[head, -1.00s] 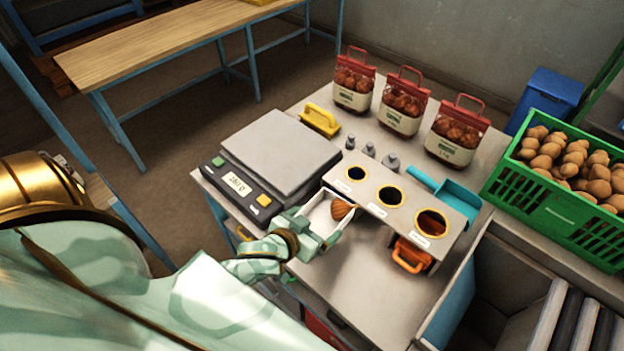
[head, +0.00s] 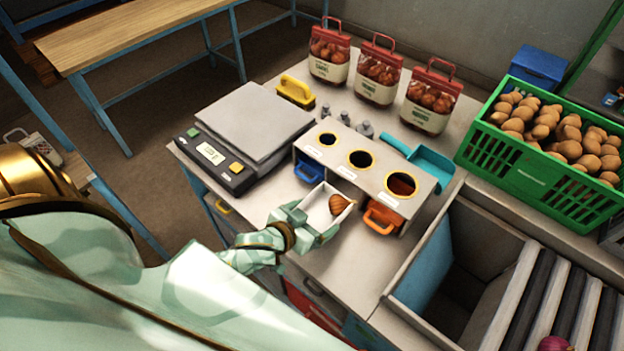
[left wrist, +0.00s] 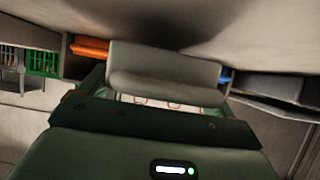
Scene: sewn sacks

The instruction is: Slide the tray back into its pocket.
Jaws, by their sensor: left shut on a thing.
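A small white tray (head: 312,213) holds a brown onion (head: 337,204). My left gripper (head: 303,225) is shut on the near end of the tray. The tray is level, in front of the middle pocket of a grey box with three yellow-ringed holes (head: 342,158). Its far edge is close to the box front; I cannot tell whether it has entered. A blue tray (head: 308,171) sits in the left pocket and an orange tray (head: 383,217) in the right one. The left wrist view shows the white tray (left wrist: 165,72) between orange and blue. My right gripper is not in view.
A scale (head: 245,135) stands left of the box. Small weights, a yellow-handled thing (head: 296,91) and three red-topped bags (head: 375,75) are behind. A blue scoop (head: 425,165) lies right, near the green crate (head: 525,165) and an open bin (head: 465,260).

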